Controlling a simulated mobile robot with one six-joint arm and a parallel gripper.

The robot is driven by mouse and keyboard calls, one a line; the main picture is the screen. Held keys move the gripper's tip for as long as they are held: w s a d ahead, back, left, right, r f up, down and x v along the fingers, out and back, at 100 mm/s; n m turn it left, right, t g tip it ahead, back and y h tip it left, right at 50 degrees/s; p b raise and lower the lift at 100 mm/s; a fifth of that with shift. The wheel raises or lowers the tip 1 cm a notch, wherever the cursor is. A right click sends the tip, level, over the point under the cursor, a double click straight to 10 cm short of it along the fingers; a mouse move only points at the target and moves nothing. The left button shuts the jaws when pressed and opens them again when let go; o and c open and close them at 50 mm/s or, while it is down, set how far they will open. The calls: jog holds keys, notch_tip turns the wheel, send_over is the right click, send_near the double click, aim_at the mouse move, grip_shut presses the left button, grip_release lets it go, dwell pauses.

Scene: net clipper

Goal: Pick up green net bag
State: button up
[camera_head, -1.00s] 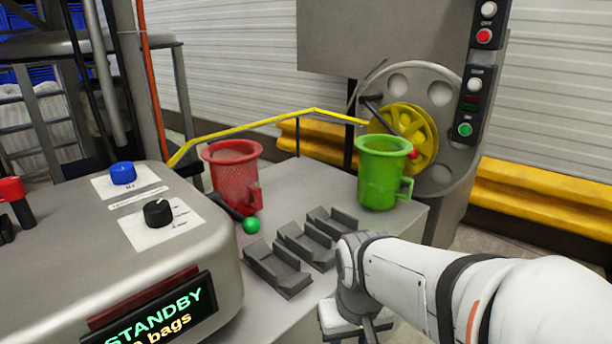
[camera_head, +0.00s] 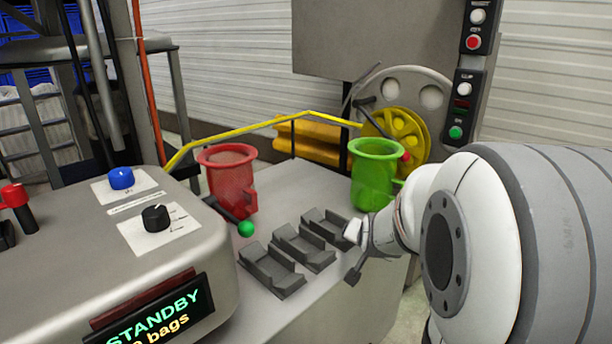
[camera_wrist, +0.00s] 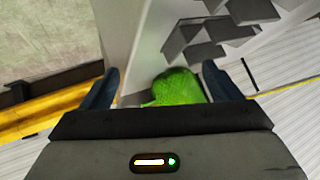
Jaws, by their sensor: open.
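The green net bag (camera_head: 375,176) stands upright at the right end of the grey machine table (camera_head: 345,300), in a cup-like shape with a wide rim and a side handle. In the wrist view the green bag (camera_wrist: 178,88) shows between my two dark fingers, its lower part hidden by the gripper body. My gripper (camera_wrist: 160,85) is open and its fingers do not appear to touch the bag. In the head view my gripper (camera_head: 354,252) is in front of the bag, by the table's right edge, partly hidden by my arm.
A red net bag (camera_head: 230,182) stands left of the green one. Dark grey holders (camera_head: 272,270) lie on the table in front. A lever with a green knob (camera_head: 246,229) is beside the red bag. A yellow wheel (camera_head: 405,135) stands close behind the green bag.

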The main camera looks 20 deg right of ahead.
jog(key=w+d+m+t, duration=0.1)
jog(key=w+d+m, duration=0.1)
jog(key=d, duration=0.1)
jog(key=w+d+m+t, duration=0.2)
jog(key=d, duration=0.1)
jog(key=w+d+r+m+t+p, duration=0.1)
jog(key=w+d+m, duration=0.1)
jog(key=d, duration=0.2)
jog(key=shift+t, duration=0.3)
jog(key=d+m+t, duration=0.4)
jog(key=d+m, duration=0.1)
jog(key=d, duration=0.1)
jog(key=shift+y, duration=0.3)
jog(key=w, duration=0.2)
jog(key=w+b, duration=0.1)
jog(key=w, duration=0.2)
jog(key=w+d+r, duration=0.1)
jog(key=w, duration=0.1)
jog(key=shift+w, duration=0.3)
jog(key=shift+c, duration=0.2)
jog(key=c, duration=1)
